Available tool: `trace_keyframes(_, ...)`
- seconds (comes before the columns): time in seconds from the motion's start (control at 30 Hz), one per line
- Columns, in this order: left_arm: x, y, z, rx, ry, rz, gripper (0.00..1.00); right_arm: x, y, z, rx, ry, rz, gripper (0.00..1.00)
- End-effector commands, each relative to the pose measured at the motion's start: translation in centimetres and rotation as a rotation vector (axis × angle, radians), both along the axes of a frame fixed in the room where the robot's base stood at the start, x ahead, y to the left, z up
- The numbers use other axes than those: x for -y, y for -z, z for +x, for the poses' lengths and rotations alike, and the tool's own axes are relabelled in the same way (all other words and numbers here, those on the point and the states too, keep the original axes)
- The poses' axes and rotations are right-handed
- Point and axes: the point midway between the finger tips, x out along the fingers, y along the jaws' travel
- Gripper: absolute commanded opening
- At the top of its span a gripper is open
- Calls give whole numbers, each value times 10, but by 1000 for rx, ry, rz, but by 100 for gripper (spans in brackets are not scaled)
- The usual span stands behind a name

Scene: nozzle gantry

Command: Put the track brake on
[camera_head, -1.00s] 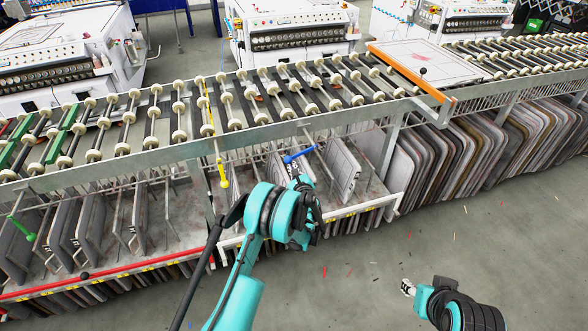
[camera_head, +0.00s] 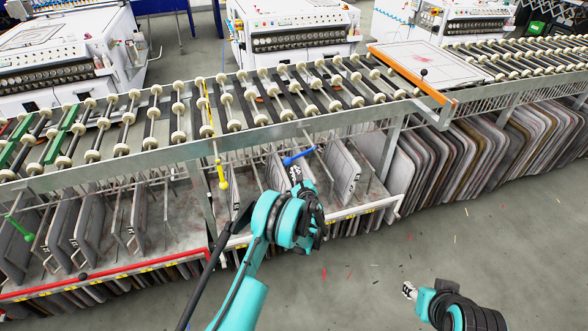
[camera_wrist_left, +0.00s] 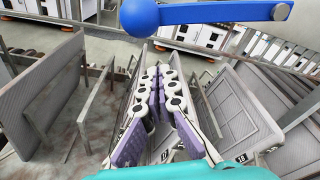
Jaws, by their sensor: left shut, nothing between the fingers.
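A blue lever (camera_head: 300,155) with a ball end hangs off the front rail of the roller track. In the left wrist view its blue ball and rod (camera_wrist_left: 220,13) cross the top of the picture. My left gripper (camera_head: 295,174) is just below the blue lever, apart from it as far as I can tell. Its purple and white fingers (camera_wrist_left: 160,75) are shut and empty. A yellow lever (camera_head: 222,176) hangs to the left, and a green lever (camera_head: 22,231) is at the far left. My right gripper (camera_head: 408,290) is low over the floor; its finger state is too small to read.
The roller track (camera_head: 180,118) runs across behind the levers. Grey panels (camera_head: 343,170) stand in racks beneath it, close around my left gripper. An orange-edged gate (camera_head: 410,74) crosses the track at right. The floor (camera_head: 480,240) at lower right is open.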

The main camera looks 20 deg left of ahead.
Motion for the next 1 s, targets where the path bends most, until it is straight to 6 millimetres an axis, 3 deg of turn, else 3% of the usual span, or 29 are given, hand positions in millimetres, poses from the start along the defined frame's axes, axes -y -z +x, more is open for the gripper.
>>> trace_keyframes(0.2,28,-12,-47,0,4,-1,0,0,-22,0,0,0,0,40)
trace_keyframes(0.4,45,-14,-75,0,3,-2,0,0,-30,0,0,0,0,40)
trace_keyframes(0.6,50,-14,-86,1,1,-2,0,0,-32,0,0,0,0,40)
trace_keyframes(1.0,51,-14,-86,0,2,-3,0,0,-31,0,0,0,0,40)
